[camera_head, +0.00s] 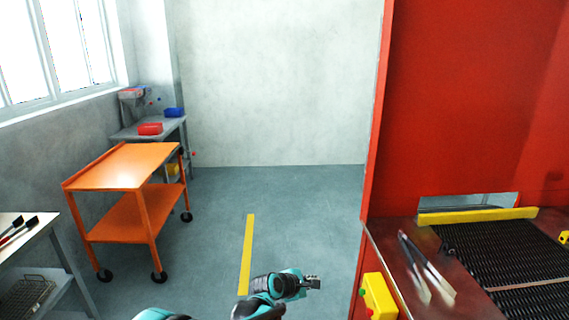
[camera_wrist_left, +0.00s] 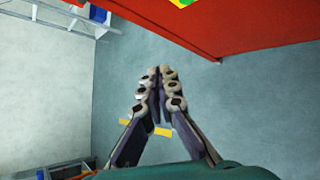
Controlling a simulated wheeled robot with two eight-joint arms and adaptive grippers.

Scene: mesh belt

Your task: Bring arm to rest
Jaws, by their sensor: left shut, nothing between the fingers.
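My left arm comes in at the bottom of the head view, teal and grey. Its gripper (camera_head: 314,282) is over the open floor, left of the red machine (camera_head: 470,100). In the left wrist view the left gripper (camera_wrist_left: 160,72) has its fingers closed together, with nothing between them. It touches nothing there; the floor (camera_wrist_left: 125,60) shows beyond it. My right gripper is in neither view.
A yellow control box (camera_head: 378,296) sits on the machine's near side. Metal tongs (camera_head: 425,268) lie on the ledge beside the dark mesh belt (camera_head: 510,255). An orange cart (camera_head: 122,170) stands at left, with a steel table (camera_head: 28,245) nearer. The middle floor is clear.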

